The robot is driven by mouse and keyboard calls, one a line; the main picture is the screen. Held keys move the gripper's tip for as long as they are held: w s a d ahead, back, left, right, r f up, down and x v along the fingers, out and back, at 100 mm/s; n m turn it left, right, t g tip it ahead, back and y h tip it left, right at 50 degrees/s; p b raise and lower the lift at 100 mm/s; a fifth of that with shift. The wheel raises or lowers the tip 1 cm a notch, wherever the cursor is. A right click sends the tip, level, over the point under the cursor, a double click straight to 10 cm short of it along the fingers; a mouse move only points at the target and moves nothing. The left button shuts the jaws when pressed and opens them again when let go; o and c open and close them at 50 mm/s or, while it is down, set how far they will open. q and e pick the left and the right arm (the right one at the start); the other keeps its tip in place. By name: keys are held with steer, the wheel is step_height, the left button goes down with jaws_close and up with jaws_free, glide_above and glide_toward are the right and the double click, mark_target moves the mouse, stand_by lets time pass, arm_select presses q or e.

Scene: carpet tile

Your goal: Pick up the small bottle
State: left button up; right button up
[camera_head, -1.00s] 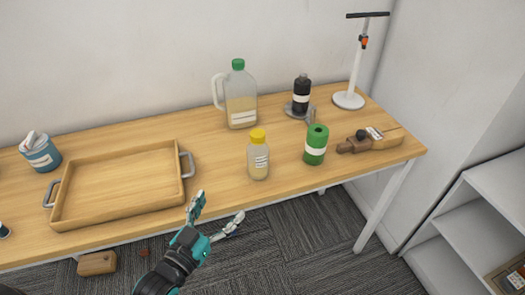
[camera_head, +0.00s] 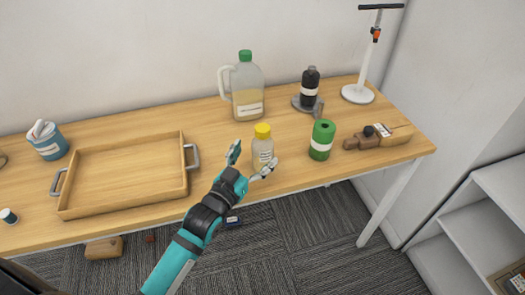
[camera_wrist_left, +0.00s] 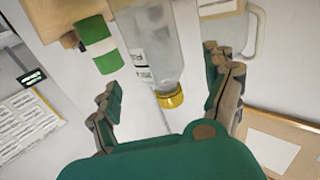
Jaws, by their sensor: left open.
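The small bottle (camera_head: 262,152) has a yellow cap, a clear body with pale contents and a white label. It stands upright near the front edge of the table (camera_head: 300,181). My left gripper (camera_head: 252,160) is open, with its fingers spread on either side of the bottle. The right finger overlaps the bottle's lower right in the head view. In the left wrist view the bottle (camera_wrist_left: 153,50) shows between the open fingers, cap towards the palm. I cannot tell whether either finger touches it. My right gripper is out of view.
A green-capped jug (camera_head: 247,88) and a black bottle (camera_head: 309,90) stand behind. A wooden tray (camera_head: 124,210) lies to the left. A brown tool (camera_head: 378,137) and a white stand (camera_head: 358,94) are at the right.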

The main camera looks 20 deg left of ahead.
mark_target(263, 144)
arm_select(q)
steer(key=w, duration=0.3)
steer(key=w+d, duration=0.1)
steer(key=w, duration=0.1)
steer(key=shift+r+p, duration=0.15)
steer(key=shift+p, duration=0.15)
steer(key=shift+s, duration=0.1)
steer(key=c, duration=1.4)
